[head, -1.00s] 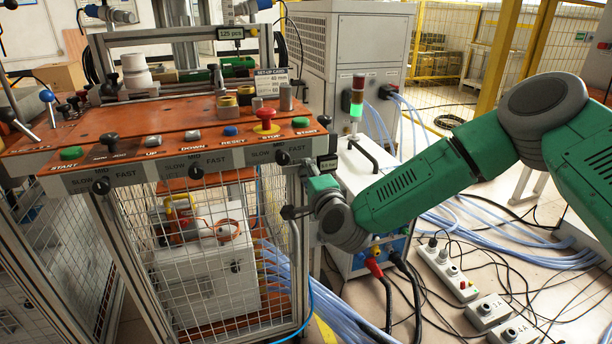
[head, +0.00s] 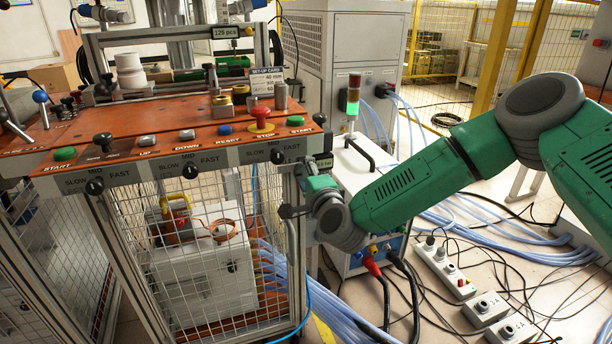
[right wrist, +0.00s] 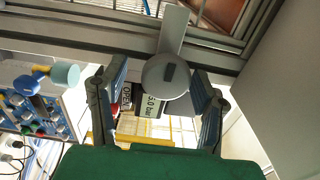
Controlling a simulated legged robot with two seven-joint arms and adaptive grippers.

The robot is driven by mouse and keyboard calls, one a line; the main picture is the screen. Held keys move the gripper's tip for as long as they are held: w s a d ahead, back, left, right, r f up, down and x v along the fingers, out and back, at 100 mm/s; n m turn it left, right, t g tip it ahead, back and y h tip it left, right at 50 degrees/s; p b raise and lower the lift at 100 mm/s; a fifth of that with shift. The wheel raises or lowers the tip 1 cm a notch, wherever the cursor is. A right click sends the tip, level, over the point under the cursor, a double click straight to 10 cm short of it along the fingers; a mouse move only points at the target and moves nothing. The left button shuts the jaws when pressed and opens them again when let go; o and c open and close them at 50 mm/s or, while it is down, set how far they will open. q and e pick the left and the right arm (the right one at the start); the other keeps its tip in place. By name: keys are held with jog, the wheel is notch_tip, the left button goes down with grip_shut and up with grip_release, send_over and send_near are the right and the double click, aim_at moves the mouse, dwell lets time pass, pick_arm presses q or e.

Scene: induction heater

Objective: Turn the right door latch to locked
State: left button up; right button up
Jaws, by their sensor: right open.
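The right door latch (right wrist: 166,76) shows in the right wrist view as a grey round hub with a flat handle pointing up towards the frame bar. A small OPEN label (right wrist: 126,96) is beside it. My right gripper (right wrist: 158,108) is open, with one finger on each side of the hub; I cannot tell whether either finger touches it. In the head view my right gripper (head: 294,198) is at the right front post of the console, below the control panel. My left gripper is not in view.
The orange console top (head: 130,125) with buttons and knobs is above and left of my right gripper. A mesh door (head: 205,265) is below it. A white cabinet (head: 360,185) with a lit green signal lamp (head: 353,108) stands right behind. Cables and power strips (head: 446,272) cover the floor.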

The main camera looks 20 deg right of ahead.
jog(key=s, duration=1.2)
jog(key=shift+d, duration=0.2)
jog(key=shift+f, duration=0.1)
jog(key=s+a+f+n+g+y+p, duration=0.35)
jog(key=s+f+n+g+p, duration=0.25)
jog(key=s+f+n+g, duration=0.75)
jog(key=s+d+f+n+g+h+p, duration=0.1)
jog(key=s+d, duration=0.4)
jog(key=s, duration=0.6)
jog(key=s+d+f+n+g+h+p, duration=0.2)
jog(key=s+d, duration=0.4)
jog(key=s, duration=0.5)
jog(key=shift+f+n+g+h+p, duration=0.3)
jog(key=shift+n+g+h+p, duration=0.25)
jog(key=shift+n, duration=0.4)
